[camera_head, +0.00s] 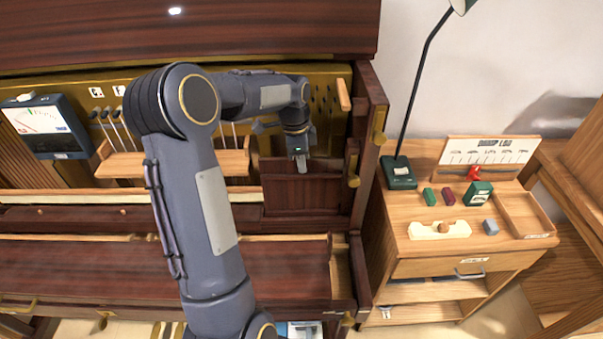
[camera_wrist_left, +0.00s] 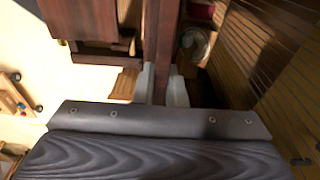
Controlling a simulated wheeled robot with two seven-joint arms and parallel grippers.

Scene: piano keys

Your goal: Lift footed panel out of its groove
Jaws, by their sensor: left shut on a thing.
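The footed panel (camera_head: 300,192) is a dark red-brown wooden board. It stands upright in the piano front, right of centre in the head view, beside a wooden post. My left gripper (camera_head: 301,165) comes down onto its top edge and is shut on it. In the left wrist view the panel (camera_wrist_left: 163,42) shows edge-on between the two pale fingers of my left gripper (camera_wrist_left: 161,88). The panel's feet and its groove cannot be made out. My right gripper is in neither view.
A post with brass knobs (camera_head: 370,150) stands close right of the panel. A tool shelf (camera_head: 125,165) and a meter (camera_head: 45,125) are at left. A wooden cabinet (camera_head: 440,240) with a lamp (camera_head: 398,172) and small coloured blocks stands at right.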

